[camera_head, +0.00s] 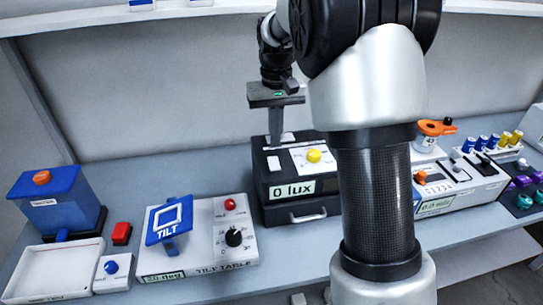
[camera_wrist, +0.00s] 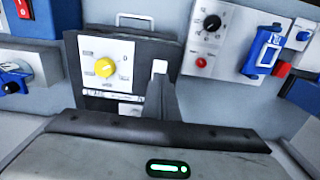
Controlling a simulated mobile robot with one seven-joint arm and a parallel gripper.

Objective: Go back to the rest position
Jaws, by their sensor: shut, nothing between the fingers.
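My gripper (camera_head: 276,138) hangs fingers-down over the back left part of the black lux box (camera_head: 285,205) in the head view. Its fingers are together with nothing between them. In the wrist view the closed fingers (camera_wrist: 158,92) point toward the same black box (camera_wrist: 125,52), over the area beside its yellow knob (camera_wrist: 103,68). Whether the fingertips touch the box top is not clear. The box display reads 0 lux. My arm hides part of the bench to the right of the box.
A tilt table (camera_head: 200,262) with a blue TILT plate stands left of the box. Further left are a blue box (camera_head: 65,210), a red block (camera_head: 122,232) and a white tray (camera_head: 35,272). A white device (camera_head: 480,178) and several coloured bottles stand right. A shelf (camera_head: 120,15) runs above.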

